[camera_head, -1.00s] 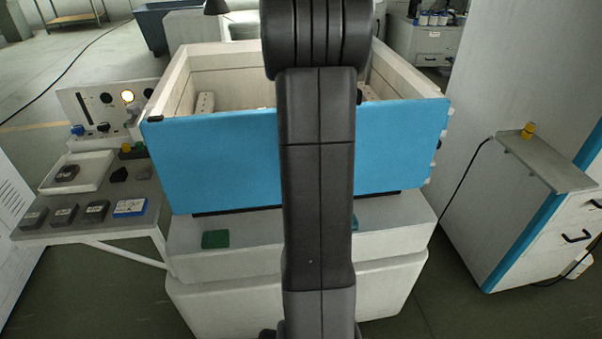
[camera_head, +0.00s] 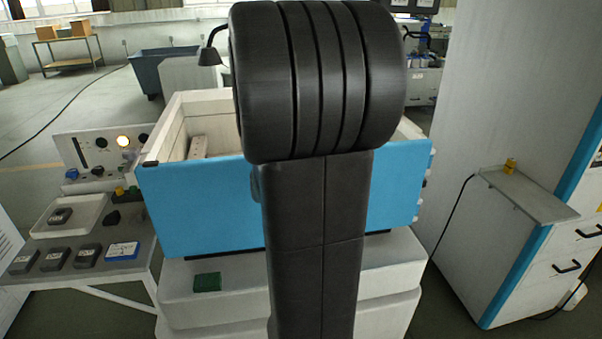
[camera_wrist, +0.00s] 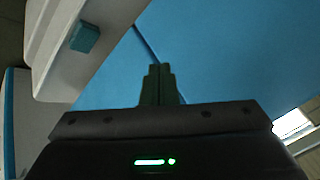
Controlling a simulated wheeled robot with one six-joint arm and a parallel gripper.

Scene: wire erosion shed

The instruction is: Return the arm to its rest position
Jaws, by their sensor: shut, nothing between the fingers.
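My gripper (camera_wrist: 160,82) shows in the wrist view with its two fingers together and nothing between them. It points toward the blue front panel of the machine, and I cannot tell how far off the panel is. In the head view my dark arm stands upright in the middle and hides the centre of the machine. My gripper is not seen in that view. The blue panel (camera_head: 195,205) is the front wall of a pale open tank (camera_head: 170,128).
A side table at the left holds a pale tray (camera_head: 88,222), several dark blocks, a blue-and-white box (camera_head: 122,251) and a control panel (camera_head: 90,148). A grey cabinet with a shelf (camera_head: 530,195) stands at the right. A green block (camera_head: 207,282) lies on the machine's ledge.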

